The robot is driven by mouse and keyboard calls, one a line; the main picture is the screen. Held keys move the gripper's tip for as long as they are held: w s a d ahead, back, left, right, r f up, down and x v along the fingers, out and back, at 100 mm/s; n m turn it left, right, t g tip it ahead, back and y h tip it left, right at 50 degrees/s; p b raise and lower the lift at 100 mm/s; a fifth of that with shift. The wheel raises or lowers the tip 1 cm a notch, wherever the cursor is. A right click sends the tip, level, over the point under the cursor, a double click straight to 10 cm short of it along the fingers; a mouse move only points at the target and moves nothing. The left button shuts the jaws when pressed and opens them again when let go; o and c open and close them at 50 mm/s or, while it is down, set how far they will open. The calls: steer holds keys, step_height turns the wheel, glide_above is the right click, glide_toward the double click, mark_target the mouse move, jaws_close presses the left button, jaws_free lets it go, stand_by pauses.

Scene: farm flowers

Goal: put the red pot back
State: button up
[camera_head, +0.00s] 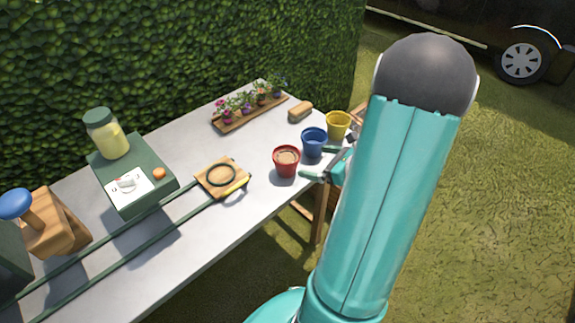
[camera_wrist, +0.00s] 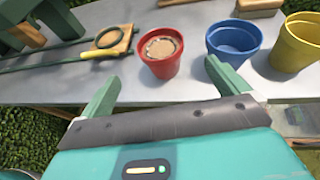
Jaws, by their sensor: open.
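The red pot (camera_head: 286,161) stands upright on the grey table near its right front edge, filled with something tan. It also shows in the wrist view (camera_wrist: 161,52), beyond the fingers and roughly between them. My gripper (camera_head: 318,162) is open, with its green fingers apart and nothing between them. In the wrist view my gripper (camera_wrist: 160,80) points at the table edge, short of the red pot and not touching it. The blue pot (camera_head: 314,142) stands just right of the red pot, and the yellow pot (camera_head: 338,125) stands beyond it; both look empty.
A wooden board with a black ring (camera_head: 222,178) lies left of the red pot, with a yellow-handled tool beside it. A wooden tray of flowers (camera_head: 250,112) and a brush-like block (camera_head: 300,111) lie farther back. A green box with a jar (camera_head: 106,134) stands left. A hedge borders the table.

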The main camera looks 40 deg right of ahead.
steer(key=a+r+n+g+y, duration=0.2)
steer(key=a+r+n+g, duration=0.35)
steer(key=a+n, duration=0.6)
steer(key=a+r+n+g+y, duration=0.1)
steer(key=a+r+n+g, duration=0.4)
steer(key=a+n, duration=0.7)
steer(key=s+a+r+n+t+h, duration=0.2)
steer(key=s+a+r+n+h, duration=0.3)
steer(key=a+r+n, duration=0.3)
steer(key=shift+s+a+r+n+t+h, duration=0.25)
steer(key=shift+a+n+t+h, duration=0.1)
steer(key=shift+a+n, duration=0.75)
steer(key=shift+d, duration=0.1)
